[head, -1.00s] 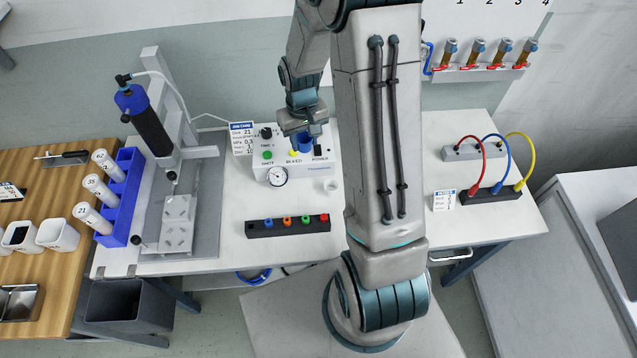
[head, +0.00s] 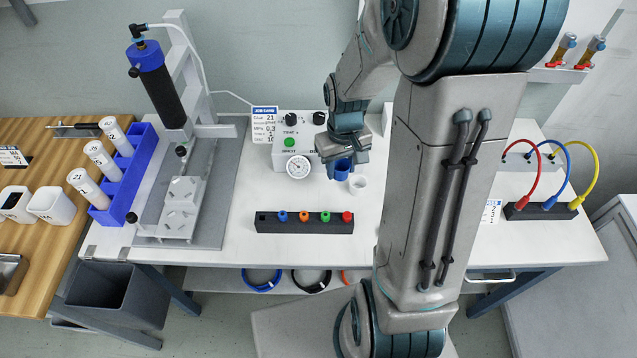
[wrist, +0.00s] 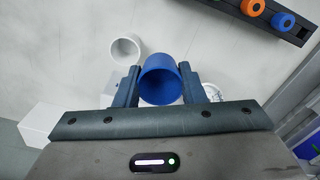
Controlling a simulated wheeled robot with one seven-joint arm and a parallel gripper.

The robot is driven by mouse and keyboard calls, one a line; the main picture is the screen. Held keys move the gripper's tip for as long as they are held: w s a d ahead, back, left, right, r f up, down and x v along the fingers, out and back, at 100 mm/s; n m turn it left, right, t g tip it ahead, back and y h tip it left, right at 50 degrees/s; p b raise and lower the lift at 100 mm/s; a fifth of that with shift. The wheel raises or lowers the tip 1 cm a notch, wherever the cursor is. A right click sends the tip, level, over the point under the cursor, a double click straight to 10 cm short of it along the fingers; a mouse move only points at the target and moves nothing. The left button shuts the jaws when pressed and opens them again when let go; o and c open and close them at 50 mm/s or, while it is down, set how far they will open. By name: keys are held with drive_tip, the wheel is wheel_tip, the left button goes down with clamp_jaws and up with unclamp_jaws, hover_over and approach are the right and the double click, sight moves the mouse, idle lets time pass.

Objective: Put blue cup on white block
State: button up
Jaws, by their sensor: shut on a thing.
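My gripper (head: 342,160) is shut on the blue cup (head: 341,171). In the wrist view, the blue cup (wrist: 161,80) sits between the two fingers (wrist: 160,88), its round opening facing the camera. In the head view the cup appears in front of the controller's right end, close to a small white cup; the gap below it is hard to judge. A white block (wrist: 38,124) shows at the left of the wrist view, apart from the gripper. In the head view a pale shape (head: 387,118) beside my arm may be this block, mostly hidden.
The white cup (head: 357,184) also shows in the wrist view (wrist: 125,49). The controller box with a gauge (head: 298,167) stands behind. A black bar with coloured knobs (head: 304,223) lies in front. My arm hides the table's right-middle part.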

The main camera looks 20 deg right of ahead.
hover_over(310, 194)
wheel_tip(310, 194, down, 4)
drive_tip(key=shift+d+f, duration=0.1)
drive_tip(key=shift+f, duration=2.1)
drive_tip(key=shift+f+b, duration=0.15)
drive_tip(key=shift+b, duration=0.15)
drive_tip(key=o, duration=1)
drive_tip(key=shift+c, duration=0.2)
